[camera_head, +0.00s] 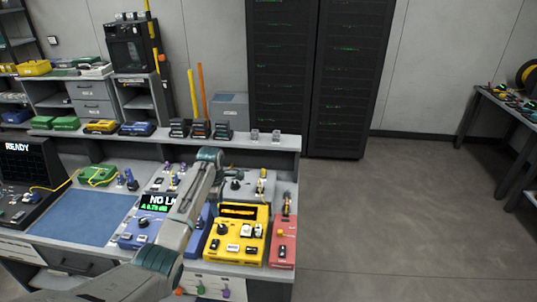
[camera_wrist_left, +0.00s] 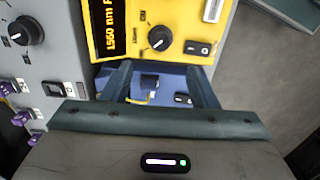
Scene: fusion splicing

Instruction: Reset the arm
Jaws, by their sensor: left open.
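My left arm comes in from the lower left of the head view and reaches over the bench. Its teal wrist (camera_head: 209,155) is above the bench's rear part; the fingertips are hard to make out there. In the left wrist view, my left gripper (camera_wrist_left: 160,84) is open, with its two dark fingers apart. Between them show a blue surface, a small black part (camera_wrist_left: 149,81) and a bit of yellow cable; I see nothing gripped. A yellow instrument (camera_wrist_left: 175,22) with a lit display lies just beyond the fingers. My right gripper is not in view.
On the bench stand a yellow instrument (camera_head: 238,235), a red unit (camera_head: 283,242), a blue unit with a green display (camera_head: 157,203) and a blue mat (camera_head: 85,216). A shelf (camera_head: 265,142) with small devices runs behind. Open floor (camera_head: 400,220) lies right of the bench.

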